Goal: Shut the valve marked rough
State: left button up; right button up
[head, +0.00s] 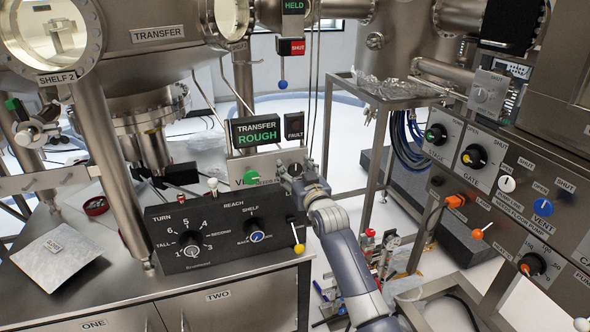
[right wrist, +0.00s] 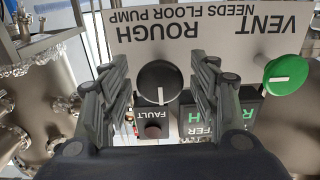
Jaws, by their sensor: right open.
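The right wrist view is upside down, and there the line points down, toward the fault lamp. My right gripper (right wrist: 157,98) is open, with one finger on each side of this knob and narrow gaps between. In the head view my right gripper (head: 297,178) is at the panel and partly covers the knob (head: 295,169). My left gripper is not in view.
The green vent knob (right wrist: 288,75) is beside the rough knob. A dark fault lamp (head: 294,126) is just above the panel. Below stands a black control box (head: 225,243) with dials and a yellow-tipped lever (head: 298,238). Another knob panel (head: 505,185) is at right.

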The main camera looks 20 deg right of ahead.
jog(key=c, duration=1.1)
